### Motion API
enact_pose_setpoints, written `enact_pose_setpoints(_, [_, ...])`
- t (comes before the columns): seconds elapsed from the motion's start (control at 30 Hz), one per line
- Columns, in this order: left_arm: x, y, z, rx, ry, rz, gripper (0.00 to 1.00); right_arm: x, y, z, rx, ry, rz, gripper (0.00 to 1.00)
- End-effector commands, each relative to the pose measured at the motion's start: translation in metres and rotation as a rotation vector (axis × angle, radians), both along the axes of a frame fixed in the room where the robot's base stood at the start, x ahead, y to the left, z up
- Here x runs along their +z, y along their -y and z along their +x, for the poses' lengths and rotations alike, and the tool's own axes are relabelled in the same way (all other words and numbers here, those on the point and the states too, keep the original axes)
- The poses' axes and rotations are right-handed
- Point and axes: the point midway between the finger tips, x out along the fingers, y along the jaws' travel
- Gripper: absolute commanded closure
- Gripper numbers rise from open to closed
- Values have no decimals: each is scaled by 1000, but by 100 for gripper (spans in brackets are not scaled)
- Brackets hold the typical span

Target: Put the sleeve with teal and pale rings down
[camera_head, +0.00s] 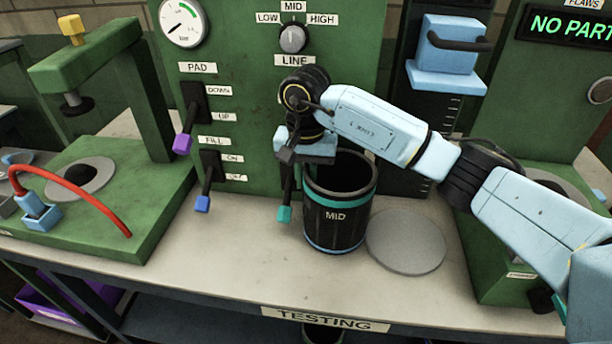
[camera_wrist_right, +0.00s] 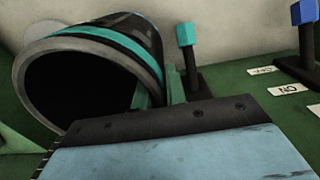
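The sleeve with teal and pale rings (camera_head: 340,222) is a black open-topped cylinder labelled MID. It stands upright on the bench in front of the green test panel, its bottom seeming to touch the bench top. In the right wrist view, the sleeve (camera_wrist_right: 115,55) shows its dark open mouth at upper left. My right gripper (camera_head: 303,158) is at the sleeve's upper left rim, close against the panel. My left gripper is not in view.
A grey round plate (camera_head: 406,241) lies on the bench right of the sleeve. A teal-knobbed lever (camera_head: 284,213) stands just left of the sleeve. Purple (camera_head: 182,143) and blue (camera_head: 202,203) levers are further left. A green press (camera_head: 110,200) fills the left side. The front bench strip is clear.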

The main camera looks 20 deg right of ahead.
Motion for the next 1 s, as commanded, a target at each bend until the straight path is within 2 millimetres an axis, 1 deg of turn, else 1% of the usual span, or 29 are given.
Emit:
enact_pose_setpoints(0.03, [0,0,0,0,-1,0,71,0,0,0,0,0,0,80])
enact_pose_setpoints(0.1, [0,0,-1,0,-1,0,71,0,0,0,0,0,0,71])
enact_pose_setpoints(0.37, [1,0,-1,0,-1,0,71,1,0,0,0,0,0,71])
enact_pose_setpoints(0.47, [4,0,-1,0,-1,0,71,4,0,0,0,-1,1,71])
enact_pose_setpoints(0.57, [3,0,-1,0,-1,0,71,17,0,1,1,6,0,71])
enact_pose_setpoints(0.9, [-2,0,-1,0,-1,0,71,89,0,1,0,5,0,71])
enact_pose_setpoints(1.0, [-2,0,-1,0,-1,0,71,105,0,1,0,3,-1,71])
